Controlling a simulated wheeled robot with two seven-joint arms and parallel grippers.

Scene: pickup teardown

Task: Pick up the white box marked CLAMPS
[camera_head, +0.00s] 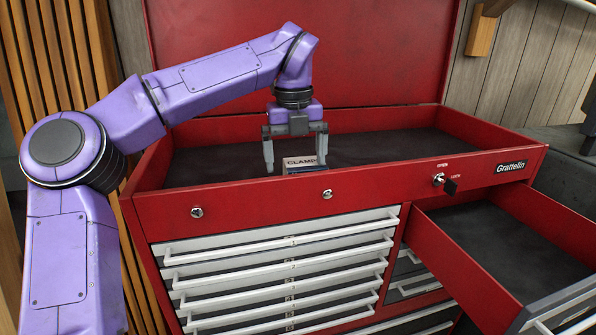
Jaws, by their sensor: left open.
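The white box marked CLAMPS (301,162) sits in the open top tray of the red tool chest (270,208). Its label faces up and its lower part is hidden behind the tray's front wall. My left gripper (296,160) points straight down over it, open, with one finger to the left of the box and the other at its right side. I cannot tell whether the fingers touch it. My right gripper is not in view.
The raised red lid (300,55) stands behind the tray. The tray's dark floor (400,145) is bare to the right. A drawer (480,235) is pulled out at the lower right. White-handled drawers (280,265) below are shut.

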